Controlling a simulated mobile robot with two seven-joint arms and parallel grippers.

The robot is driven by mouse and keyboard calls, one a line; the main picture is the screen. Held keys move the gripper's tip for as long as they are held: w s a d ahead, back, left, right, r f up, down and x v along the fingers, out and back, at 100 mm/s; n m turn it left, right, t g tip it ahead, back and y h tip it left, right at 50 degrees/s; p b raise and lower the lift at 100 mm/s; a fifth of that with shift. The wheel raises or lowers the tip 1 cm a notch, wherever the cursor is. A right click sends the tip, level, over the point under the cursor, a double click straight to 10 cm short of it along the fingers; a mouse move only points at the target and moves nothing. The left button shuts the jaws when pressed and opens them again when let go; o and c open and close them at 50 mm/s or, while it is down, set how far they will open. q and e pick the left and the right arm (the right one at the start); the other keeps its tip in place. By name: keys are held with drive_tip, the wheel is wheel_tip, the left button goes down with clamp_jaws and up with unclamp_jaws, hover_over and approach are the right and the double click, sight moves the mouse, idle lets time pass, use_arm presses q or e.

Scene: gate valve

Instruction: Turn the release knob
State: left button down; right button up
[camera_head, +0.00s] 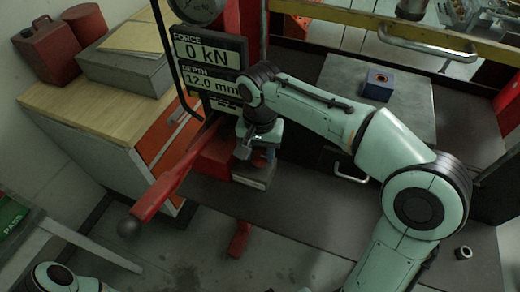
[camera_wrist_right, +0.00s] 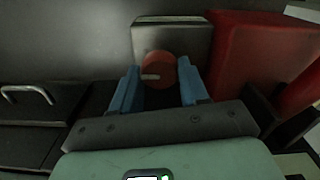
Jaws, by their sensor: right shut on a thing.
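The release knob (camera_wrist_right: 158,68) is a round red knob with a pale line across its face, on a grey metal block (camera_wrist_right: 173,37). In the right wrist view it sits between the two blue fingers of my right gripper (camera_wrist_right: 159,82), which is shut on it. In the head view my right gripper (camera_head: 256,155) points down beside the red press body (camera_head: 213,160), and the knob is hidden there. The grey block (camera_head: 255,172) shows just below the gripper. My left gripper is out of view; only part of its arm shows at the lower left.
A long red lever (camera_head: 165,187) with a dark ball end reaches toward the lower left. A display (camera_head: 211,65) reads 0 kN and 12.0 mm. A blue block (camera_head: 377,85) stands on a grey plate at the right. A wood-topped cabinet (camera_head: 95,120) stands at the left.

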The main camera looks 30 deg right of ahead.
sight(260, 155)
drive_tip(key=o, duration=1.1)
drive_tip(key=shift+c, duration=0.2)
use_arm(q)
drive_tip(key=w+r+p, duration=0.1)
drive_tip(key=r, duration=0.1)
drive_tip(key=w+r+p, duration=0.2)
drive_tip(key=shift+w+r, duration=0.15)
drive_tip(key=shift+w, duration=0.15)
use_arm(e)
wheel_tip(260, 155, up, 14)
drive_tip(key=shift+f, duration=0.25)
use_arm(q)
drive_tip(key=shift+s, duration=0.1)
